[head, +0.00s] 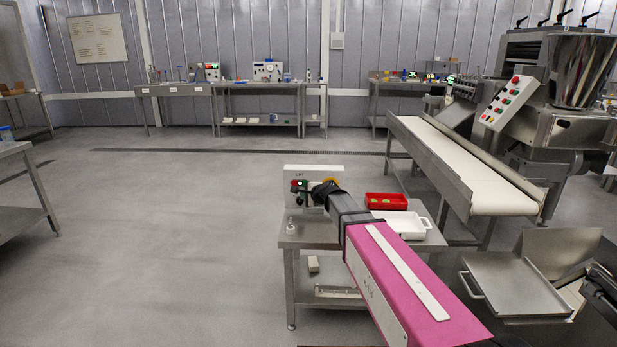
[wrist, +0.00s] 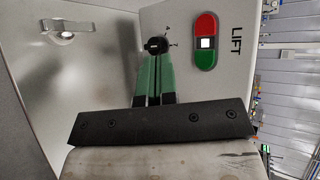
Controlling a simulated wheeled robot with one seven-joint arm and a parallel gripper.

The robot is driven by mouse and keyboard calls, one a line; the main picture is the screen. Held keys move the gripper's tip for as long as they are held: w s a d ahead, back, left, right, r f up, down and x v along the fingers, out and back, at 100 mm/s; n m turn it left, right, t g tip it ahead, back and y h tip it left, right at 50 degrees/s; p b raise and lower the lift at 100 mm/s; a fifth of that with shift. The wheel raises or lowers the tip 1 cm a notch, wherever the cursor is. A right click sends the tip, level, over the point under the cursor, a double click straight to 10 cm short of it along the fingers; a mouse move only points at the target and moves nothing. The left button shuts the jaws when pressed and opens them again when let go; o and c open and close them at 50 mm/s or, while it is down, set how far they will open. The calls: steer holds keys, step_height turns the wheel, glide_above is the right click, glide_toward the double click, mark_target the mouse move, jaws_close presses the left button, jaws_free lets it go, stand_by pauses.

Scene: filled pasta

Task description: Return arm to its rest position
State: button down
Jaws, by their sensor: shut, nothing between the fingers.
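My gripper (wrist: 154,80) shows in the wrist view as two green fingers side by side, shut and empty, rising from a dark bar with screws. Its tips are close to a black round knob (wrist: 156,45) on a pale grey control box (wrist: 205,15); I cannot tell whether they touch. In the head view my arm, with a magenta cover, reaches forward from the lower right. Its dark end is in front of the control box (head: 306,172) on a small steel table (head: 315,234); the fingers cannot be made out there.
The box carries a red and green button (wrist: 205,42) beside the word LIFT. A red tray (head: 386,201) and a white dish (head: 408,222) stand right of my arm's end. A conveyor (head: 465,175) and a steel tray (head: 515,285) lie further right. The floor (head: 150,240) at left is clear.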

steer(key=s+d+f+n+g+h, duration=0.2)
steer(key=s+d+f+n+g, duration=0.1)
steer(key=s+d, duration=0.4)
steer(key=s+d+f+n+g+h, duration=0.3)
steer(key=s+d+f+n, duration=0.3)
steer(key=s, duration=0.7)
steer(key=s+d+f+n+g+h, duration=0.3)
steer(key=s+d+f+n, duration=0.1)
steer(key=s+d+f, duration=0.4)
steer(key=s+d, duration=0.2)
steer(key=s, duration=0.1)
steer(key=shift+g, duration=0.4)
steer(key=shift+a+f, duration=0.1)
steer(key=shift+a, duration=0.05)
